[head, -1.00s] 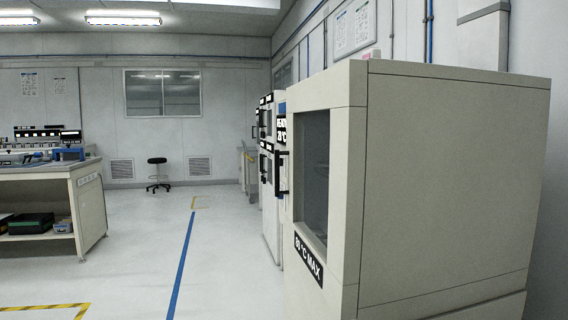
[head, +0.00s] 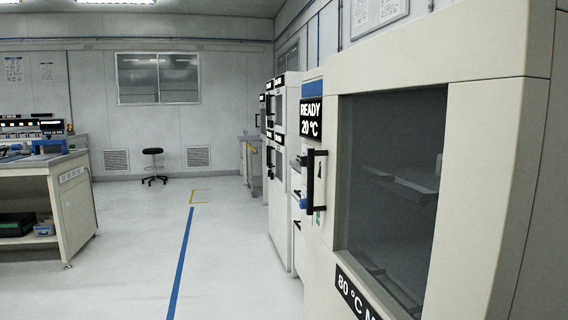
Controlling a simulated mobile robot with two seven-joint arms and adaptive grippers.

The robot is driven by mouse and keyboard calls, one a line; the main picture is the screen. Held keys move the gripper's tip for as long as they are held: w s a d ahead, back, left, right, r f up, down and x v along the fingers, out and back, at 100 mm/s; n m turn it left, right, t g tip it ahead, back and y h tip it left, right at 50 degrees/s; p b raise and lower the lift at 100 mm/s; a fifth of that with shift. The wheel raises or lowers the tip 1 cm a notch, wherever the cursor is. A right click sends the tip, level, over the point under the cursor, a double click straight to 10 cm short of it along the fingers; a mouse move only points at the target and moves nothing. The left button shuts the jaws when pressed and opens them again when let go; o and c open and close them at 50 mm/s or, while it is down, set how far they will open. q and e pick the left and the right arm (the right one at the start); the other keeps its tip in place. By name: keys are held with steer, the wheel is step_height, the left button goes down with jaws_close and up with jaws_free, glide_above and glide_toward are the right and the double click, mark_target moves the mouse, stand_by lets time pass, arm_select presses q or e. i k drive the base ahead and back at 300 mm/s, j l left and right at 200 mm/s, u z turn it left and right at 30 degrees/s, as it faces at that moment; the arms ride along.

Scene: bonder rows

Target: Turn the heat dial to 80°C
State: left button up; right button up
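A large beige oven-like cabinet (head: 480,190) fills the right of the head view, with a dark window (head: 388,190) in its front. A display reading READY 20 °C (head: 311,119) is on its front panel, left of the window. A black vertical handle (head: 312,180) is below the display. A label (head: 352,296) below the window reads "80 °C M" before the picture edge cuts it off. I cannot make out the heat dial. Neither of my grippers is in view.
More white cabinets (head: 285,165) stand in a row beyond. A workbench (head: 75,205) with equipment is at the left, and a black stool (head: 153,165) is near the back wall. The floor (head: 130,270) between is clear, with a blue line (head: 181,265) along it.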

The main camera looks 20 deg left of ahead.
mark_target(303, 160)
steer(key=i+j, duration=0.15)
steer(key=j, duration=0.2)
steer(key=i+j, duration=0.15)
steer(key=j, duration=0.25)
steer(key=i+j, duration=0.15)
steer(key=j, duration=0.2)
